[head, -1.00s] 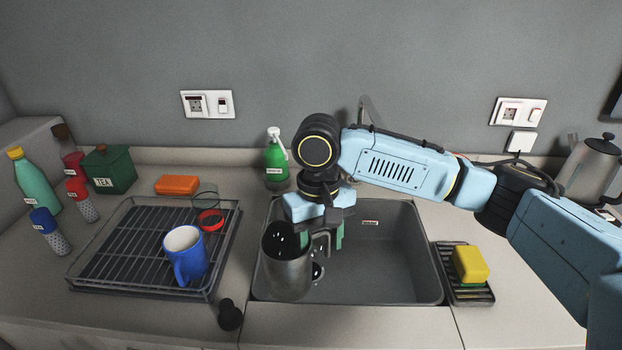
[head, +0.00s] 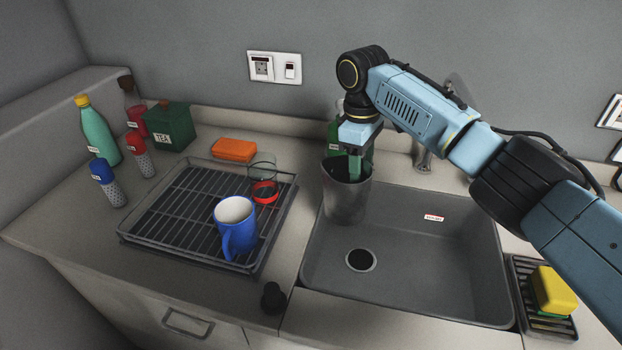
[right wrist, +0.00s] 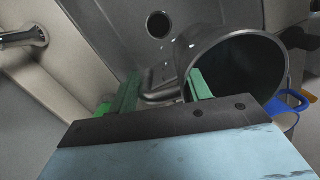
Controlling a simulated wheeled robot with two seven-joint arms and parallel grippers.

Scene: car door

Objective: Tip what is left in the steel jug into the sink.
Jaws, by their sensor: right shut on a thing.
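The steel jug (head: 345,202) is a grey metal vessel over the back left part of the grey sink (head: 440,270). It looks roughly upright in the head view. My right gripper (head: 355,165) is shut on the jug's handle, which shows between the green fingers (right wrist: 160,92) in the right wrist view. There the jug's round mouth (right wrist: 240,70) shows a dark inside; I cannot tell whether liquid is in it. Small pale specks lie between the jug and the drain. The sink's drain (head: 361,260) is in clear view. My left gripper is not in view.
A dish rack (head: 165,225) with a blue mug (head: 235,225) and a red-banded glass (head: 263,180) stands left of the sink. A green soap bottle (head: 335,135) is behind the jug. A yellow sponge (head: 553,291) lies at the right. The sink's front is free.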

